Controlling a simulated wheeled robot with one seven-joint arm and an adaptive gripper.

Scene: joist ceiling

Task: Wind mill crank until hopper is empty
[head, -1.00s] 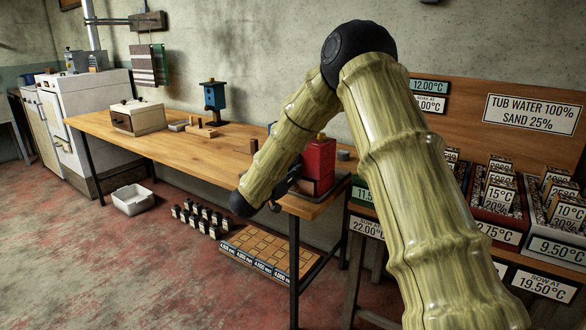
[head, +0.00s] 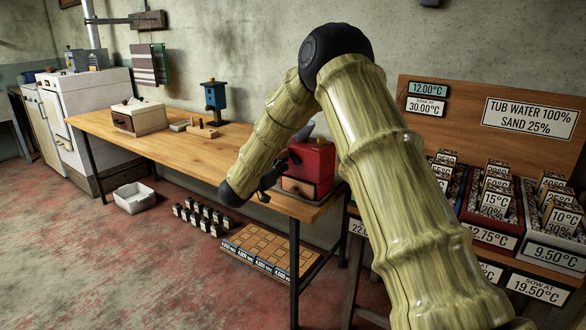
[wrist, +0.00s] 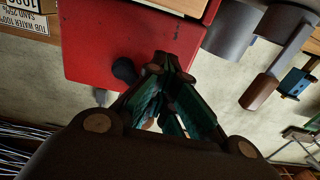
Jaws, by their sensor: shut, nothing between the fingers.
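A red mill (head: 312,160) with a wooden drawer (head: 298,187) in its front stands at the bench's near right end. It also fills the upper left of the wrist view (wrist: 100,45), with a dark knob on it. In the wrist view a grey part with a brown handle (wrist: 260,91) lies right of the red body. My gripper (wrist: 172,68) is shut and empty, close to the red mill; contact is unclear. It shows dark at the mill's left in the head view (head: 271,177). The hopper's contents are hidden.
A blue mill (head: 214,97) stands farther back on the wooden bench (head: 170,146). A white box (head: 139,116) and small blocks share the bench, whose middle is clear. Labelled crates (head: 492,235) stand at right. A grey tub (head: 134,199) sits on the floor.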

